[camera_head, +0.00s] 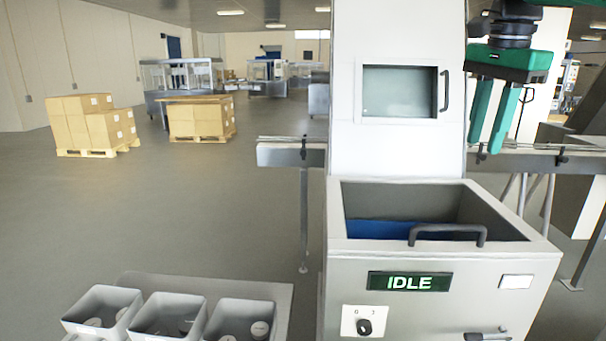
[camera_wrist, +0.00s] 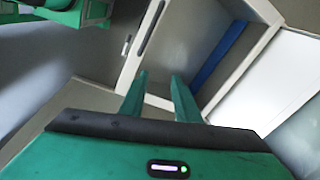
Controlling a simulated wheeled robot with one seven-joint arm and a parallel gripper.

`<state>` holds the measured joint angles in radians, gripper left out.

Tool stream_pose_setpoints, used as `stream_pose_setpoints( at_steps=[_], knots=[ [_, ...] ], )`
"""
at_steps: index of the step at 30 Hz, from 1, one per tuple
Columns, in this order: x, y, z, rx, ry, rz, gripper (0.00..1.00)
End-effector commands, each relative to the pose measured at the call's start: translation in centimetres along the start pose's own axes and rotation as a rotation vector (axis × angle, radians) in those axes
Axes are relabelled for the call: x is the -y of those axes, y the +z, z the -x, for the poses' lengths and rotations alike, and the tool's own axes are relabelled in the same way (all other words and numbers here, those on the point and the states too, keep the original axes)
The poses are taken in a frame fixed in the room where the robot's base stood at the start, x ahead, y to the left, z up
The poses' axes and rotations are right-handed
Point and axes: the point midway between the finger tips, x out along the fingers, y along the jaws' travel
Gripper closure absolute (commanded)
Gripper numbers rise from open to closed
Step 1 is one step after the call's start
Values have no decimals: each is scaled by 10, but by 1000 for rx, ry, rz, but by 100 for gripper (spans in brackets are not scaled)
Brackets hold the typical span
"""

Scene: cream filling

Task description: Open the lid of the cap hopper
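The cap hopper (camera_head: 345,272) is a pale grey box with a wide rectangular top. A dark bar handle (camera_head: 447,231) spans the front edge of that top. A blue surface shows inside, and I cannot tell whether a clear lid covers the top. My gripper (camera_head: 486,147) is up and to the right of the handle, clear of it, beside the machine's upright housing. Its green fingers are parted with nothing between them. In the wrist view my gripper (camera_wrist: 160,76) also shows a gap between its fingers, with a pale framed opening and a blue strip (camera_wrist: 220,55) beyond.
The upright housing has a windowed door (camera_head: 400,92) with a dark handle at its right. An IDLE display (camera_head: 409,281) and a rotary switch (camera_head: 364,322) are on the hopper's front. Grey bins (camera_head: 168,316) stand lower left. A conveyor (camera_head: 290,154) runs behind.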

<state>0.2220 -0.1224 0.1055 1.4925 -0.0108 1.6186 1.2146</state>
Motion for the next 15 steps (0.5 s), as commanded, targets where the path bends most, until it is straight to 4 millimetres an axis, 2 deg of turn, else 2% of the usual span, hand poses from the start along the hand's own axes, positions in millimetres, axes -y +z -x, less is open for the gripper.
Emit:
stream_pose_setpoints(
  at_steps=[1,5,9,15],
  knots=[
    [-17,-2,-18,5,12,45,71],
    [-59,-12,-65,15,32,171,71],
    [-111,-18,-118,30,53,304,71],
    [-197,-14,-194,63,77,501,71]
  ],
)
